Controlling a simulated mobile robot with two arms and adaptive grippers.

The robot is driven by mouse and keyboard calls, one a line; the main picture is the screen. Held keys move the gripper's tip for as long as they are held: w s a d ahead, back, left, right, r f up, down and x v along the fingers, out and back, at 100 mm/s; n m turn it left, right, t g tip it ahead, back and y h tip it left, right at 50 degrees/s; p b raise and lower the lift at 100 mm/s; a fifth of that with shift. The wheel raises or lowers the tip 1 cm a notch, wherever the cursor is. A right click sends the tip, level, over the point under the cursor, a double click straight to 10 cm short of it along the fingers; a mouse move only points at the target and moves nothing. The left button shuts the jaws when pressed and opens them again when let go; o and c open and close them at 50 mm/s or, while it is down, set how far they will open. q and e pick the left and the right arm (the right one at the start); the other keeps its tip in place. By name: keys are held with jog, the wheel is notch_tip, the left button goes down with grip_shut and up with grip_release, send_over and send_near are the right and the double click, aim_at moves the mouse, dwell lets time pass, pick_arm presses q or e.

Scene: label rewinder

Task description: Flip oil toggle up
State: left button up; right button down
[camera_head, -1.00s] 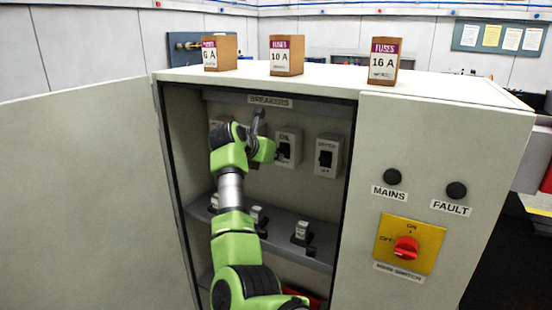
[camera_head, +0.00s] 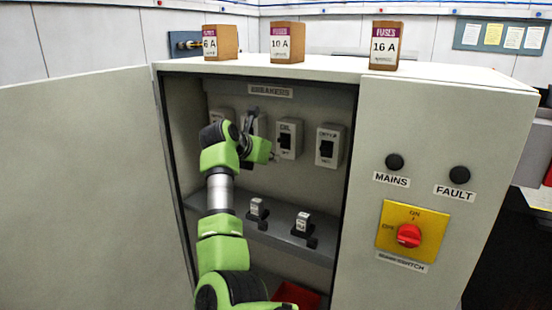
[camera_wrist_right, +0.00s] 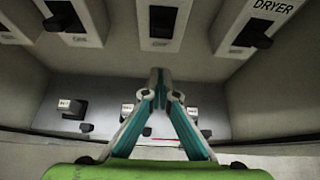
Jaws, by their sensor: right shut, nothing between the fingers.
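The OIL breaker (camera_head: 296,138) is a grey plate on the cabinet's back wall under the BREAKERS label, left of the DRYER breaker (camera_head: 338,142). Its dark toggle (camera_head: 285,142) is uncovered; I cannot tell for sure whether it points up or down. In the right wrist view the OIL toggle (camera_wrist_right: 163,22) is at top centre, above the fingers. My right gripper (camera_wrist_right: 159,74) is shut and empty, its tips below that breaker and apart from the toggle. In the head view the right gripper (camera_head: 273,157) is just left of and below the OIL plate. My left gripper is not in view.
A shelf (camera_head: 270,237) with several small switches runs below the breakers. The open door (camera_head: 80,190) stands left. The cabinet front with the red main switch (camera_head: 409,236) is right. Fuse boxes (camera_head: 287,43) stand on top. A red bin (camera_head: 297,295) sits low inside.

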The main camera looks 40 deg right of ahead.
jog(key=r+b+v, duration=0.1)
jog(key=v, duration=0.7)
jog(key=shift+d+r+b, duration=0.2)
jog(key=shift+b, duration=0.2)
jog(key=shift+w+f, duration=0.1)
jog(key=shift+w, duration=0.05)
